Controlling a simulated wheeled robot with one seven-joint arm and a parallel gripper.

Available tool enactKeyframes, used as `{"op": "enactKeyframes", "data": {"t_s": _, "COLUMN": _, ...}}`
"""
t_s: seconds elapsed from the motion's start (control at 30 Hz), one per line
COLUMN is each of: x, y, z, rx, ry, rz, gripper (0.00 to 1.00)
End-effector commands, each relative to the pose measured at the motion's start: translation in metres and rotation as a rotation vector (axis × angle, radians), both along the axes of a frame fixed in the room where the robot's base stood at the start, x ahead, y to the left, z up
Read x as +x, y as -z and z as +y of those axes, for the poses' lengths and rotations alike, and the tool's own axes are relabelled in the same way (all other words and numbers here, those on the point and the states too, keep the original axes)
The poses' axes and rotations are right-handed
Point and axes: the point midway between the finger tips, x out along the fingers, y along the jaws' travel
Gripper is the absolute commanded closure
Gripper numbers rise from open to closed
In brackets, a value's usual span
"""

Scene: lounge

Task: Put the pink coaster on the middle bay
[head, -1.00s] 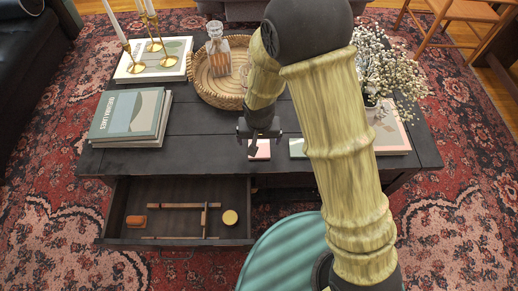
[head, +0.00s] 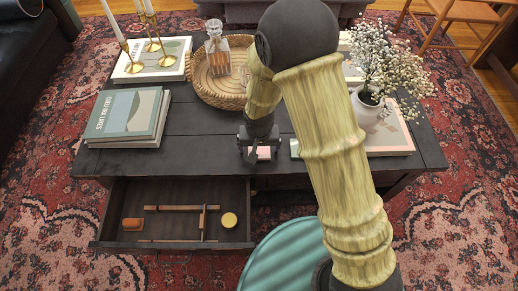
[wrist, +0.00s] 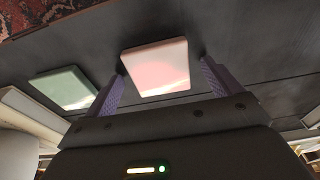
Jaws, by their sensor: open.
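The pink coaster (wrist: 158,68) is a pale square tile lying flat on the dark table top; in the head view (head: 264,153) it is partly hidden by my gripper. My gripper (head: 260,158) is open over it. In the wrist view my gripper's purple fingers (wrist: 163,80) stand on either side of the coaster's near part, with nothing held. Below the table edge a drawer (head: 125,190) is pulled out. Thin wooden strips divide it, though the exact bays are hard to make out. It holds a small orange-brown block (head: 133,224) and a round yellow piece (head: 229,220).
A green coaster (wrist: 64,88) lies near the pink one. Books (head: 128,115) and a woven tray (head: 221,97) with a decanter are on the table, and a flower vase (head: 368,108) at right. A teal ribbed round seat (head: 285,255) stands right of the drawer.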

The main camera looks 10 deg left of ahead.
Motion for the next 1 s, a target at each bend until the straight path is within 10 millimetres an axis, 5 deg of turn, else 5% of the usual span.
{"op": "enactKeyframes", "data": {"t_s": 0.07, "x": 0.000, "y": 0.000, "z": 0.000, "rx": 0.000, "ry": 0.000, "rz": 0.000, "gripper": 0.13}}
{"op": "enactKeyframes", "data": {"t_s": 0.3, "x": 0.000, "y": 0.000, "z": 0.000, "rx": 0.000, "ry": 0.000, "rz": 0.000, "gripper": 0.60}}
{"op": "enactKeyframes", "data": {"t_s": 0.37, "x": 0.000, "y": 0.000, "z": 0.000, "rx": 0.000, "ry": 0.000, "rz": -0.001, "gripper": 0.67}}
{"op": "enactKeyframes", "data": {"t_s": 0.67, "x": 0.000, "y": -0.009, "z": 0.000, "rx": 0.001, "ry": 0.000, "rz": -0.002, "gripper": 0.67}}
{"op": "enactKeyframes", "data": {"t_s": 1.0, "x": 0.001, "y": -0.070, "z": 0.001, "rx": 0.003, "ry": 0.001, "rz": -0.003, "gripper": 0.67}}
